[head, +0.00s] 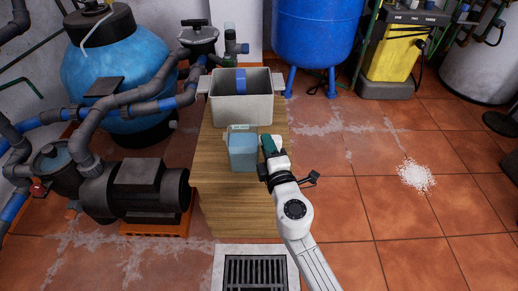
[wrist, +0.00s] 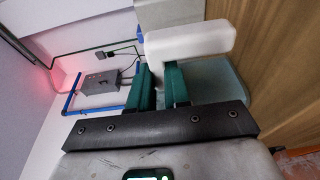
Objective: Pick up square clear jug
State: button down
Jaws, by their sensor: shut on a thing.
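The square clear jug (head: 242,150) looks pale blue and see-through in the head view. The pale jug body (wrist: 208,80) shows behind the right finger, partly hidden.
The grey tub (head: 241,108), with a blue item (head: 241,80) in it, stands close behind the jug. A black pump (head: 135,188) is on the left. Tiled floor on the right is open, with a white powder patch (head: 415,175).

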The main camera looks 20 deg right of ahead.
notch_tip(320, 180, up, 10)
jog(key=p, duration=0.8)
jog(key=shift+p, duration=0.3)
jog(key=shift+r, duration=0.1)
jog(key=c, duration=1.6)
grip_release()
grip_shut()
